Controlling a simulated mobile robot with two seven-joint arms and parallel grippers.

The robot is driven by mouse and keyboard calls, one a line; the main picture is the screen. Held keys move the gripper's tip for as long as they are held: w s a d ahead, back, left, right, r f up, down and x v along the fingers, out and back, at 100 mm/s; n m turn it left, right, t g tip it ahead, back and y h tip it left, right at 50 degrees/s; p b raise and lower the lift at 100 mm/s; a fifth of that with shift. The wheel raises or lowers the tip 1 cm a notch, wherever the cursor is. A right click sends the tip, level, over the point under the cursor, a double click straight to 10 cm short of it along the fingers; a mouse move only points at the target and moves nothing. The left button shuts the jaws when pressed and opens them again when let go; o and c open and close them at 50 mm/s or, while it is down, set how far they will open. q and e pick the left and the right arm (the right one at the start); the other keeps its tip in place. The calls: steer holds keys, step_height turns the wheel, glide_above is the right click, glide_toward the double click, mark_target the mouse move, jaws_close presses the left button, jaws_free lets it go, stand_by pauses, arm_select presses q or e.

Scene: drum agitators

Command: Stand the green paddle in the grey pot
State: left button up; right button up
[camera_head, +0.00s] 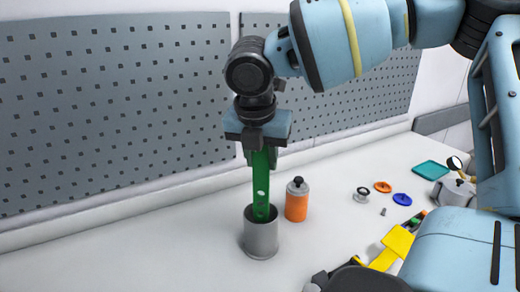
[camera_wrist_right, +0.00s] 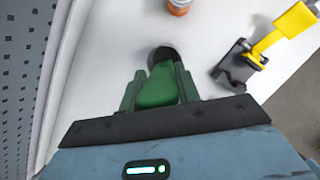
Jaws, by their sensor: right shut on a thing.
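The green paddle (camera_head: 260,188) hangs upright below my right gripper (camera_head: 264,150), which is shut on its upper part. The grey pot (camera_head: 261,238) stands on the white table directly beneath. The paddle's lower end overlaps the pot's mouth and appears to be inside the rim; whether it touches the bottom is hidden. In the right wrist view the paddle (camera_wrist_right: 158,88) sits between the two fingers, with the dark mouth of the pot (camera_wrist_right: 163,54) just beyond it. My left gripper is not in view.
An orange bottle with a black top (camera_head: 297,203) stands close to the pot's right. Farther right lie an orange disc (camera_head: 382,186), a blue disc (camera_head: 402,199) and a teal tray (camera_head: 431,169). A yellow-and-black tool (camera_wrist_right: 262,48) lies nearby. A grey perforated panel (camera_head: 110,95) stands behind.

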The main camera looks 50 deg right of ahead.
steer(key=shift+f+b, duration=0.4)
steer(key=shift+f, duration=1.35)
steer(key=o, duration=1.1)
steer(key=shift+c, duration=0.2)
steer(key=shift+p+v, duration=0.35)
steer(key=shift+v, duration=3.6)
steer(key=shift+f, duration=0.1)
